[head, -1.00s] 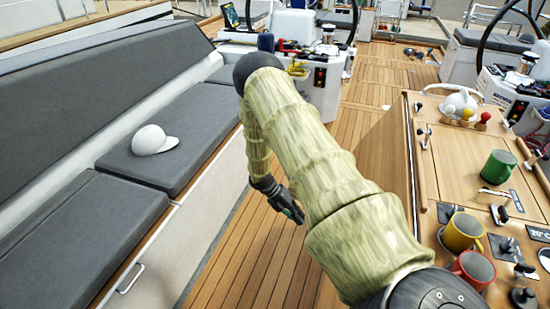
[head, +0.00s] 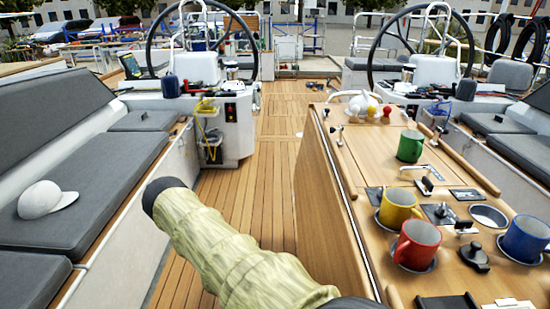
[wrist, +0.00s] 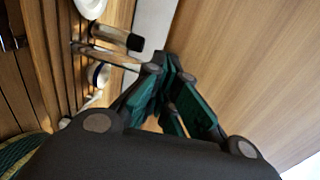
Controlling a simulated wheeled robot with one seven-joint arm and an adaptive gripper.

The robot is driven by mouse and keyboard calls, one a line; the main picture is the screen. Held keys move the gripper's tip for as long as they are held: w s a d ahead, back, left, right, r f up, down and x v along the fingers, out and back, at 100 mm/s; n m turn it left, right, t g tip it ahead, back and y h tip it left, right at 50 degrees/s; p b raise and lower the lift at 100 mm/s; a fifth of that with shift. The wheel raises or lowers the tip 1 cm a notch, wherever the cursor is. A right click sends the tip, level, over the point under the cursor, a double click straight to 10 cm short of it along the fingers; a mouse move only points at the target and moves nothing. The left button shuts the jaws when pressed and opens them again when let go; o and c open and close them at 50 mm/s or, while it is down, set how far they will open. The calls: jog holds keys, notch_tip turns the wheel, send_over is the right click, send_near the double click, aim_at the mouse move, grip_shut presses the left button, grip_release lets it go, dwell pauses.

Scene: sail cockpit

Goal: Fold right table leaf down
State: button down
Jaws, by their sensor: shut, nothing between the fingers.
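The wooden table (head: 385,150) stands at the right of the head view, with mugs and fittings on its top. A flat wooden panel (head: 325,215) hangs upright along its left side, down towards the deck. I cannot tell whether a right leaf is raised; the table's far right side is hidden. My gripper (wrist: 172,78) has dark fingers with green pads, shut and empty. In the wrist view it is beside a broad, smooth wooden surface (wrist: 245,60); contact cannot be told. The gripper is out of the head view, where only my sleeved arm shows.
Red (head: 416,243), yellow (head: 397,208), blue (head: 525,240) and green (head: 409,147) mugs stand on the table. A cushioned bench (head: 95,185) with a white cap (head: 45,199) lines the left. The teak deck (head: 272,180) between is clear. Steering wheels stand behind.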

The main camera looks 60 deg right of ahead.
jog(key=s+d+f+g+h+b, duration=0.1)
jog(key=s+d+g+b, duration=0.1)
jog(key=s, duration=0.5)
jog(key=shift+s+d+b, duration=0.15)
jog(key=shift+d+b, duration=0.25)
jog(key=shift+d, duration=0.4)
jog(key=shift+s, duration=0.25)
jog(key=shift+w, duration=0.15)
jog(key=b+v, duration=0.2)
jog(key=v, duration=1.3)
jog(key=shift+w+r, duration=0.1)
